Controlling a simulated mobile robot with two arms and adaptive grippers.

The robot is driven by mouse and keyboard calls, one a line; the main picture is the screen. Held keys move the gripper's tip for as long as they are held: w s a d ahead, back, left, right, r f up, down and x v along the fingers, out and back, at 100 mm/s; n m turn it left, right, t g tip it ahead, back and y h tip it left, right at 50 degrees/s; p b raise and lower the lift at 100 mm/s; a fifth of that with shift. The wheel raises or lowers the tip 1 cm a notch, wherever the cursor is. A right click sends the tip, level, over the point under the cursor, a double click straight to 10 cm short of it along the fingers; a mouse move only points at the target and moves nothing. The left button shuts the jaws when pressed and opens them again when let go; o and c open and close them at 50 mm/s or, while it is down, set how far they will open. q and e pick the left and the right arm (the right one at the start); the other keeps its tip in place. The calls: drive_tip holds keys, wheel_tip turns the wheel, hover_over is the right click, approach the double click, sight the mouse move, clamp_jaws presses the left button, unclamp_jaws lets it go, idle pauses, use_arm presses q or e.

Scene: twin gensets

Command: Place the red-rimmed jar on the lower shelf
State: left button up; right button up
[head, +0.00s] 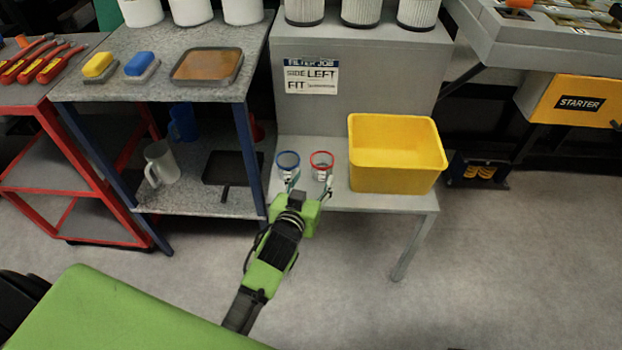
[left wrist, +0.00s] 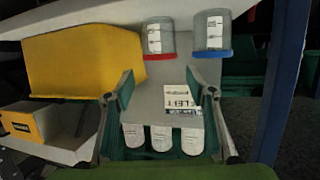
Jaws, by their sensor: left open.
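The red-rimmed jar (head: 321,166) stands clear-walled with a white label on a low grey ledge (head: 385,201). In the left wrist view, which looks upside down, the red-rimmed jar (left wrist: 158,40) is beside the blue-rimmed jar (left wrist: 212,36). The blue-rimmed jar (head: 288,163) stands just left of it in the head view. My left gripper (head: 310,188) is open and empty in front of the two jars, its fingers (left wrist: 163,92) spread apart. A speckled grey lower shelf (head: 190,200) is under the table at left. My right gripper is not in view.
A yellow bin (head: 397,155) stands close right of the red-rimmed jar. The lower shelf holds a pale jug (head: 160,163), a blue mug (head: 183,122) and a dark tray (head: 231,168), with bare room at its front. A blue table leg (head: 248,160) stands between shelf and ledge.

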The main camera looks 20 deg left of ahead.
use_arm(q)
drive_tip(key=s+f+m+g, duration=0.1)
drive_tip(key=s+f+g, duration=0.3)
drive_tip(key=s, duration=0.5)
drive_tip(key=s+a+f+g, duration=0.1)
drive_tip(key=s+f+g, duration=0.2)
drive_tip(key=s+f, duration=0.3)
drive_tip(key=s+f+m+g+h, duration=0.1)
drive_tip(key=s+f+g, duration=0.3)
drive_tip(key=s, duration=1)
wheel_tip(320, 180, down, 2)
drive_tip(key=shift+a+m+g, duration=0.3)
drive_tip(key=shift+s, duration=0.1)
